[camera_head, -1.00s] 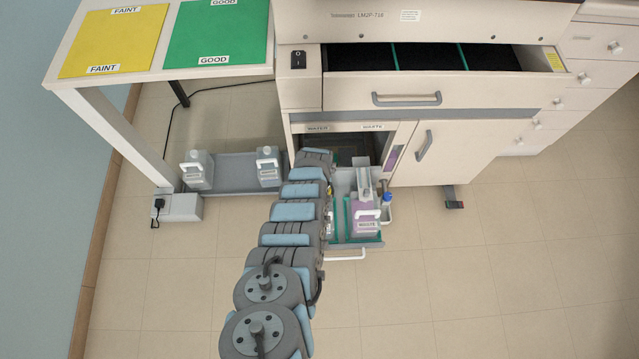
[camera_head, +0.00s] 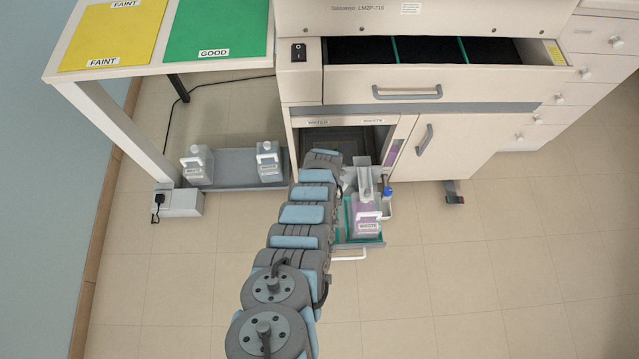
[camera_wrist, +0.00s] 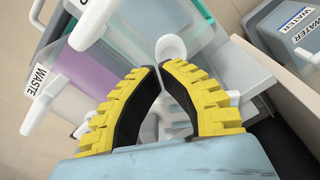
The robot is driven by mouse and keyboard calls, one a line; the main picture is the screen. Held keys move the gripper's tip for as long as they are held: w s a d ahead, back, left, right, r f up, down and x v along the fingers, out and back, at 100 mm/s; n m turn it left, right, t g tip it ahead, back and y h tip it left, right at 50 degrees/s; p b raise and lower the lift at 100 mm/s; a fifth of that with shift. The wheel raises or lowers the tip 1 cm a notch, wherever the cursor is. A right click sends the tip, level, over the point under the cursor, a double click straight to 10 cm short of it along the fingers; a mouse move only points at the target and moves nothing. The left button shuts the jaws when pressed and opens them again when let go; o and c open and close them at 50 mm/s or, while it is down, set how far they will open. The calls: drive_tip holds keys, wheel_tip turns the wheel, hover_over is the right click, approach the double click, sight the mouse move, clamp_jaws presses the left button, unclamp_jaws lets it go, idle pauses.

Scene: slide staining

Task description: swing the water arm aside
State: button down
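In the wrist view the yellow-backed black fingers of my gripper (camera_wrist: 160,68) curve inward, with tips close together. A white, round-ended piece (camera_wrist: 170,47) shows just beyond the tips; it may be the end of the water arm. I cannot tell whether the fingers hold it. A waste bottle (camera_wrist: 75,75) with purple contents lies to the left, and a container labelled WATER (camera_wrist: 285,30) is at upper right. In the head view my arm hides the gripper and most of the water side. The waste bottle (camera_head: 367,222) sits in the pulled-out tray (camera_head: 343,238).
The open cabinet bay (camera_head: 350,138) is behind, below an open drawer (camera_head: 405,92). Two more bottles stand on a grey floor tray (camera_head: 230,168) to the left. The floor at right is clear.

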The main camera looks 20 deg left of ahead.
drive_tip(key=shift+w+d, duration=0.1)
drive_tip(key=shift+w+d+b, duration=1.35)
drive_tip(key=shift+w+d, duration=0.1)
drive_tip(key=shift+r, duration=0.1)
idle(0.6)
wheel_tip(320, 180, up, 8)
drive_tip(key=p, duration=0.8)
idle(0.3)
idle(0.5)
